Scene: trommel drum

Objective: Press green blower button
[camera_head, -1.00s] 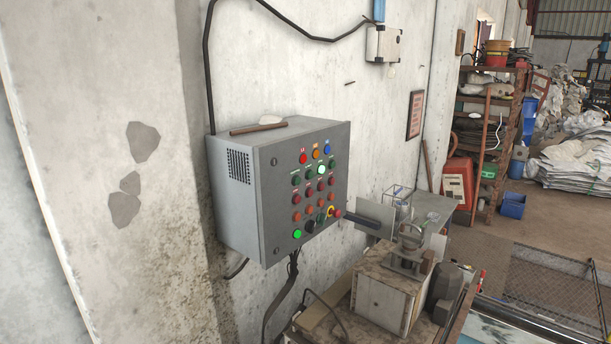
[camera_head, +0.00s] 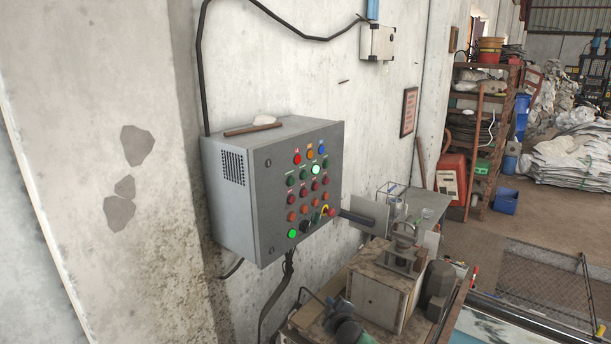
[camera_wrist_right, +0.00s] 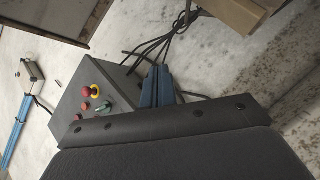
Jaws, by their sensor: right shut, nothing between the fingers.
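A grey control box (camera_head: 275,215) hangs on the wall with rows of coloured buttons on its front. A lit green button (camera_head: 292,233) is at the lower left of the panel. A bright lit green button (camera_head: 315,169) is in the upper rows, with darker green ones near it. Labels are too small to read, so I cannot tell which is the blower button. My left gripper is out of view.
A red-and-yellow emergency stop (camera_head: 330,212) and a dark bar stick out at the panel's lower right. Cables hang beneath the box. A bench with a wooden block machine (camera_head: 385,290) stands below right. Shelves (camera_head: 485,140) and sacks are farther back.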

